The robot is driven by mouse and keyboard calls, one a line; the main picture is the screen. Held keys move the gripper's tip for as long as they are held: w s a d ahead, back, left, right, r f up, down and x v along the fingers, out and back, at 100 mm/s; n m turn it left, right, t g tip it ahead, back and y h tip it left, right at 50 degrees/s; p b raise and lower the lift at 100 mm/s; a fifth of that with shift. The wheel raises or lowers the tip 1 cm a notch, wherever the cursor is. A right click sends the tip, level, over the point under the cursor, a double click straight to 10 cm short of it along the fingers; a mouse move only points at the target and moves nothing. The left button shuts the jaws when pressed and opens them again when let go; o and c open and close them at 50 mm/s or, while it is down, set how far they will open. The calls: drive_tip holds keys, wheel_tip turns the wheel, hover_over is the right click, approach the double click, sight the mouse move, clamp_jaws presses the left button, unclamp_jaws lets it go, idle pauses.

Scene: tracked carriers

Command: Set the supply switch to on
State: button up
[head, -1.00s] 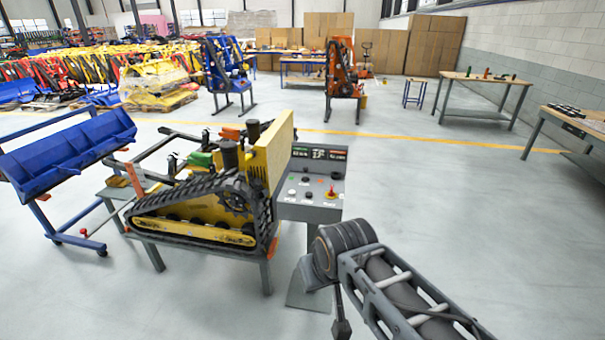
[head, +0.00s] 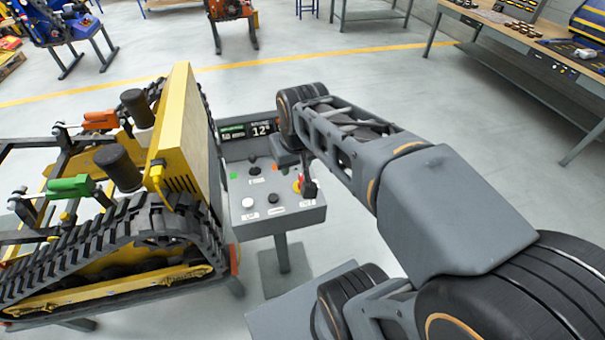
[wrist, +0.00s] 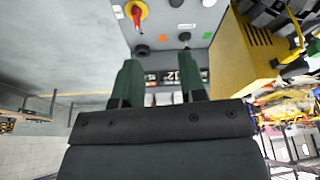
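The grey control panel (head: 262,218) stands right of the yellow tracked machine. On it, a red handle on a yellow round base (head: 297,186) sits near the right side; it also shows at the top of the wrist view (wrist: 137,12). A black knob (head: 253,169) lies between a green and an orange square, and shows in the wrist view (wrist: 184,37). The labels are too small to read, so I cannot tell which control is the supply switch. My gripper (head: 309,189) is close to the red handle in the head view. Its two green-grey fingers (wrist: 157,68) are apart and empty.
A lit display (head: 248,131) stands at the panel's back edge, partly behind my arm. White (head: 248,203) and black (head: 273,198) buttons sit at the front. The yellow tracked machine (head: 188,130) stands close on the left. Floor right of the panel is clear.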

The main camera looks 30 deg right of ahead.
sight(302, 178)
drive_tip(key=w+d+f+m+g+b, duration=0.1)
drive_tip(key=w+d+f+g+b, duration=0.1)
drive_tip(key=w+d+f, duration=0.3)
drive_tip(key=w+d+f+m+g+b, duration=0.1)
drive_tip(key=w+d+f+b, duration=0.15)
drive_tip(key=w, duration=0.35)
drive_tip(key=f+p, duration=0.1)
drive_tip(key=f, duration=1.2)
drive_tip(key=shift+w, duration=0.2)
drive_tip(key=shift+f, duration=0.75)
drive_tip(key=shift+c, duration=0.4)
clamp_jaws()
